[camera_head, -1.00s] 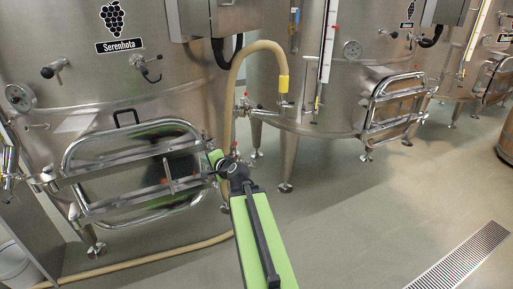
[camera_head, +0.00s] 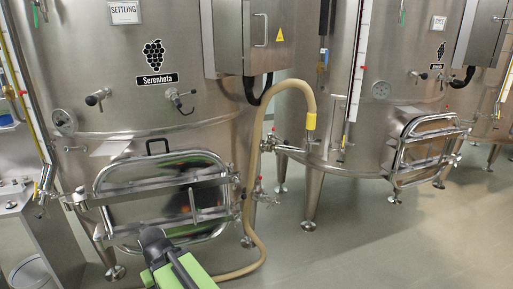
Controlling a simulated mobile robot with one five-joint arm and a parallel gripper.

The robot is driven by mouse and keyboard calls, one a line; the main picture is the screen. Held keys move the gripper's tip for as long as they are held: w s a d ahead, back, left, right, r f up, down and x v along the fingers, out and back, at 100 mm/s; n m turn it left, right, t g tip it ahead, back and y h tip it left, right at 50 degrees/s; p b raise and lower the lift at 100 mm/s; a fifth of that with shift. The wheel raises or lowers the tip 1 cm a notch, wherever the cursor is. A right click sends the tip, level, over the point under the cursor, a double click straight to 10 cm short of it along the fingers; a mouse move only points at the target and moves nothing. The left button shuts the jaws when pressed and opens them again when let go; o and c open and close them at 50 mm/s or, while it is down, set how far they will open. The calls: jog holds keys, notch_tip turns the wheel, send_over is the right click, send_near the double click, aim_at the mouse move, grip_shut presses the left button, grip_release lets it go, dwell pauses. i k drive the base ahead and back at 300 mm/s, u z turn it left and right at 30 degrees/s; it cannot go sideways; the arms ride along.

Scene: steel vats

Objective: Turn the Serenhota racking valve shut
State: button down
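The Serenhota vat is the big steel tank (camera_head: 120,60) at left, with a grape sign reading Serenhota (camera_head: 160,80). Its front carries a black-handled fitting (camera_head: 98,97) at left and another fitting with a bent black handle (camera_head: 181,101) at right. A small valve with a red handle (camera_head: 262,190) sits low at the vat's right side, near the hose. No label tells me which is the racking valve. My green and black arm (camera_head: 180,272) enters at the bottom, in front of the vat's hatch. Its gripper end cannot be made out, and no fingers show.
A shiny hatch (camera_head: 165,180) with a bar frame juts from the vat. A beige hose (camera_head: 262,130) arches down beside it to the floor. A second vat (camera_head: 385,75) stands at right. A bench (camera_head: 45,235) and a white bucket (camera_head: 32,272) are at left. Floor at lower right is clear.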

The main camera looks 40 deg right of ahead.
aim_at(286, 142)
jog(key=u, duration=4.85)
jog(key=i, duration=0.1)
jog(key=z, duration=2.9)
jog(key=k, duration=1.6)
jog(key=z, duration=1.95)
jog(key=i, duration=1.05)
